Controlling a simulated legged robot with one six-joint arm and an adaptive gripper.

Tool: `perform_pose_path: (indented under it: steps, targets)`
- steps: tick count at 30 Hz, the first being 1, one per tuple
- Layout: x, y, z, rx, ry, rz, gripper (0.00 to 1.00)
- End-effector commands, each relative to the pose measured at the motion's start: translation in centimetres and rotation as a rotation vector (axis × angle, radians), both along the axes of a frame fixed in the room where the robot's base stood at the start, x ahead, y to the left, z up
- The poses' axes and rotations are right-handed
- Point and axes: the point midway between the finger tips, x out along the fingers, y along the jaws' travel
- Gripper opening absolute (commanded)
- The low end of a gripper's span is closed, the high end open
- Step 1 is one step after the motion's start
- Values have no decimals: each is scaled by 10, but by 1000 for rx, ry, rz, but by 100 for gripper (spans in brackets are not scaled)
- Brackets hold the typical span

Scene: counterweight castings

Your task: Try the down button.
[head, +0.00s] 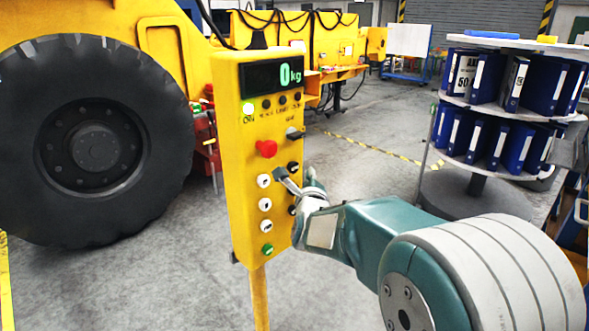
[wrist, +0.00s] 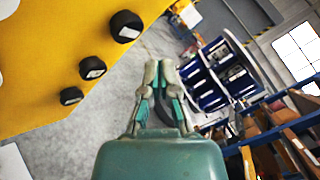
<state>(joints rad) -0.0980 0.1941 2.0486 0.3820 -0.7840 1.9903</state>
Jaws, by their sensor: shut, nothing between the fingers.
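A yellow control panel (head: 230,165) stands on a yellow post in the head view. Its left column has several white buttons (head: 264,181) above a green button (head: 267,250). Its right column has black buttons (head: 293,167), partly hidden by my gripper. Three black buttons (wrist: 125,26) with pale marks show in the wrist view. The marks are too small to read, so I cannot tell which button is down. My gripper (head: 295,177) is by the panel's right edge in the head view. In the wrist view its fingers (wrist: 159,70) are together and empty, right of the buttons.
A red mushroom button (head: 266,149) and a black switch (head: 295,133) sit higher on the panel. The display (head: 272,75) reads 0 kg. A large tyre (head: 95,140) stands left. A round rack of blue binders (head: 500,135) stands right. Floor between is clear.

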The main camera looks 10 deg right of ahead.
Motion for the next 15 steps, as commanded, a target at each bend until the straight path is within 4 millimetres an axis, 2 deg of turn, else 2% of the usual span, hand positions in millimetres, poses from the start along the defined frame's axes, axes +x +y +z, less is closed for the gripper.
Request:
perform_pose_path:
  steps: [9, 15]
  targets:
    - [-21, -16, 0, -1, 0, -1, 0]
    - [-24, -18, -1, 0, 1, -1, 0]
